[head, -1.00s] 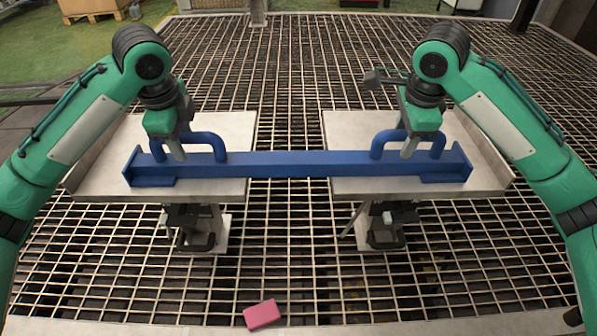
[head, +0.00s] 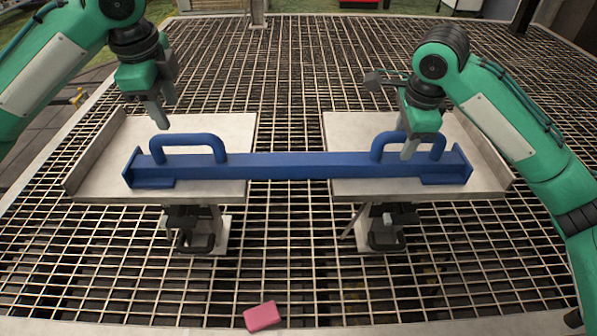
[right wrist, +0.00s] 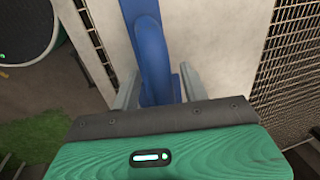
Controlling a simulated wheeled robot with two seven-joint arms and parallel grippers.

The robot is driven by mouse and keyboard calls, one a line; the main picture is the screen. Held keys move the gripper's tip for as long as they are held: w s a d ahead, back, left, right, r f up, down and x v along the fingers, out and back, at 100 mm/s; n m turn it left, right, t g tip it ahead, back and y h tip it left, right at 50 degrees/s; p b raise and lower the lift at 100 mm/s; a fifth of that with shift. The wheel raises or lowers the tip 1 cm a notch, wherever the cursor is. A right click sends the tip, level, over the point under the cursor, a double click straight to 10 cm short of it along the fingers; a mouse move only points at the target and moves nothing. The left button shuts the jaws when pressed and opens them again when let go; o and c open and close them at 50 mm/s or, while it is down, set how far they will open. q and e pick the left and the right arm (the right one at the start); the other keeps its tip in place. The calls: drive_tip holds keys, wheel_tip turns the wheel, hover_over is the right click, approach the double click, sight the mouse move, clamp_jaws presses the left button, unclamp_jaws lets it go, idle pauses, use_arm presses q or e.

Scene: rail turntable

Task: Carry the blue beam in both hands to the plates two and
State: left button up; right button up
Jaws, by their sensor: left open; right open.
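The blue beam (head: 290,165) lies level across two pale plates, the left plate (head: 110,165) and the right plate (head: 350,128). It has a loop handle near each end, the left handle (head: 188,138) and the right handle (head: 440,147). My left gripper (head: 160,118) is open and empty, above and behind the left handle, clear of it. My right gripper (head: 408,148) is open at the right handle. In the right wrist view its fingers (right wrist: 158,90) stand on either side of the blue handle, with gaps visible. No numbers are readable on the plates.
Both plates stand on short supports over a metal grating (head: 290,230). A raised lip (head: 95,150) edges the left plate's outer side, and another (head: 490,150) the right plate's. A pink block (head: 262,316) lies at the front edge. The gap between the plates is open grating.

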drive_tip(key=shift+r, duration=0.2)
use_arm(q)
drive_tip(key=shift+s+r, duration=0.25)
drive_tip(key=shift+r, duration=0.95)
use_arm(e)
wheel_tip(320, 180, up, 11)
drive_tip(key=s, duration=0.2)
drive_tip(key=shift+s+r, duration=0.15)
drive_tip(key=shift+r, duration=0.05)
